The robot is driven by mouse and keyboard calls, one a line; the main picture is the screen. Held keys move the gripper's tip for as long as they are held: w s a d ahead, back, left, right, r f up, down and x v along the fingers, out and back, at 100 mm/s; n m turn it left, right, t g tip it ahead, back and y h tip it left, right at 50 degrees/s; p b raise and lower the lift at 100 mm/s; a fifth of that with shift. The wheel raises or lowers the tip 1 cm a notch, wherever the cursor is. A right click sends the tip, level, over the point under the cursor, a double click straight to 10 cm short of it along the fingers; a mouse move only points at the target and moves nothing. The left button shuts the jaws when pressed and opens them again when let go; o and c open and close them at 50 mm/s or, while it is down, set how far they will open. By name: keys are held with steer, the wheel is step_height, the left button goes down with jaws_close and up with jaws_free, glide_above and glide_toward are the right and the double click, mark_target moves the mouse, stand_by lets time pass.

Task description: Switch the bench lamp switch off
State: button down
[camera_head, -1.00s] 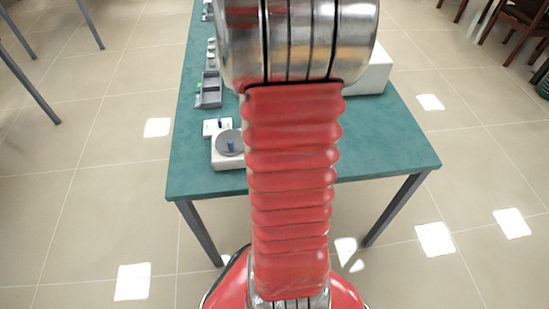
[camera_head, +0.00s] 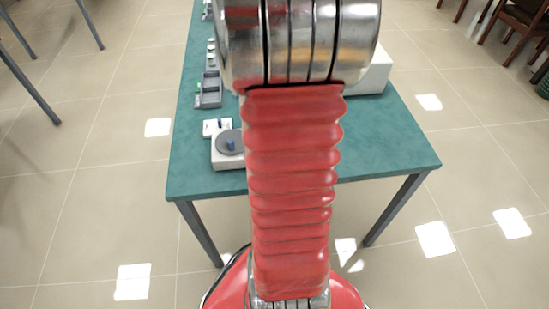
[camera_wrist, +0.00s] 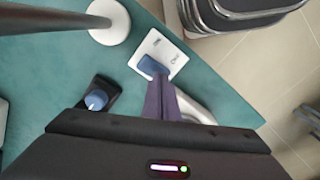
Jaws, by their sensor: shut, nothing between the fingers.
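In the wrist view, a white switch plate (camera_wrist: 172,50) with small dark lettering, too small to read, lies on the green bench. It carries a blue rocker (camera_wrist: 150,65), which looks like the lamp switch; its on or off position cannot be told. My gripper (camera_wrist: 160,82) is shut and empty, its narrow dark fingers reaching to the rocker's near edge. I cannot tell whether the tips touch it. A white round base with a grey pole (camera_wrist: 110,24) stands to the left, perhaps the lamp. In the head view my arm hides the gripper.
A black box with a blue knob (camera_wrist: 97,100) sits left of my fingers. In the head view the green bench (camera_head: 390,150) holds a white device with a grey disc (camera_head: 228,155), a grey tray (camera_head: 208,100) and a white box (camera_head: 372,76). The bench's front right is clear.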

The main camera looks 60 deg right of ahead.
steer(key=shift+r, duration=3)
steer(key=shift+m, duration=0.3)
steer(key=w+a+r+n+t, duration=0.1)
steer(key=a+r, duration=0.3)
steer(key=a, duration=0.6)
steer(key=a+r+n+t, duration=0.2)
steer(key=a+r, duration=0.3)
steer(key=a, duration=0.5)
steer(key=w+a+r+n+t, duration=0.1)
steer(key=a+r, duration=0.4)
steer(key=a, duration=0.5)
steer(key=shift+w+a+t, duration=0.25)
steer(key=shift+w+t, duration=0.1)
steer(key=shift+t, duration=0.45)
steer(key=shift+d, duration=0.1)
